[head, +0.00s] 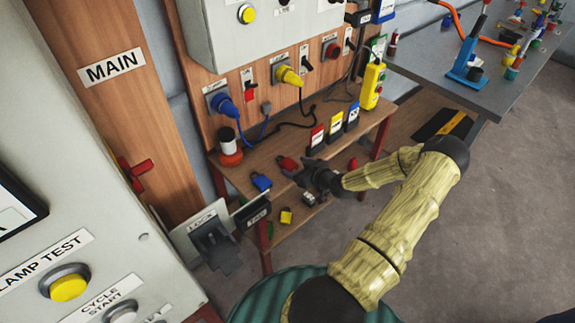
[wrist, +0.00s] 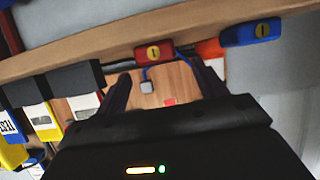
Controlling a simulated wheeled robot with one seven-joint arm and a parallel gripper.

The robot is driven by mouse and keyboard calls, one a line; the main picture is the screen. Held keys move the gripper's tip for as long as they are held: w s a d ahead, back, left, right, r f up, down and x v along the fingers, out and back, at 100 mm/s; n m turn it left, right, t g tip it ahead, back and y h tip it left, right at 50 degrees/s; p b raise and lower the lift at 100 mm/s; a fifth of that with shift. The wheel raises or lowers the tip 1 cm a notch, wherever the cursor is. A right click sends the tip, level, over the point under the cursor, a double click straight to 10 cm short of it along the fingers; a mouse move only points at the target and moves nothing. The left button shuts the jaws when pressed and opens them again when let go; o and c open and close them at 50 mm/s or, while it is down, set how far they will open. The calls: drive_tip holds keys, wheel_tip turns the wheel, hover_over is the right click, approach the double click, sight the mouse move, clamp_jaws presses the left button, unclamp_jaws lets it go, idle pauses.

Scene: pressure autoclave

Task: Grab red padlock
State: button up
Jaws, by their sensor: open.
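A red padlock (head: 288,163) lies on the wooden shelf, left of my gripper in the head view. In the wrist view the red padlock (wrist: 153,52) is near the shelf edge, with its keyhole disc facing me. My gripper (head: 303,172) is over the front of the shelf, close to the red padlock. In the wrist view my gripper (wrist: 162,80) is open, and the padlock shows beyond the gap between the fingers. I cannot tell whether they touch.
A blue padlock (head: 262,182) lies left of the red one; it also shows in the wrist view (wrist: 252,33). A yellow padlock (head: 286,216) sits lower down. Red, yellow and blue tag holders (head: 336,125) stand behind. A red-based beacon (head: 230,152) and cables are at the back.

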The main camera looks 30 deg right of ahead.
sight(289, 165)
drive_tip(key=shift+p+x, duration=0.55)
drive_tip(key=shift+x, duration=1.95)
drive_tip(key=shift+f, duration=0.15)
drive_tip(key=shift+w, duration=0.1)
drive_tip(key=shift+c, duration=0.9)
drive_tip(key=shift+s+d, duration=0.2)
drive_tip(key=shift+d, duration=0.05)
drive_tip(key=c, duration=0.7)
drive_tip(key=shift+c, duration=1.2)
drive_tip(key=shift+w+a, duration=0.1)
drive_tip(key=shift+a, duration=0.15)
drive_tip(key=shift+d+r, duration=0.1)
drive_tip(key=shift+r, duration=0.45)
wheel_tip(289, 165, up, 9)
drive_tip(key=shift+f+b, duration=0.1)
drive_tip(key=shift+b, duration=0.45)
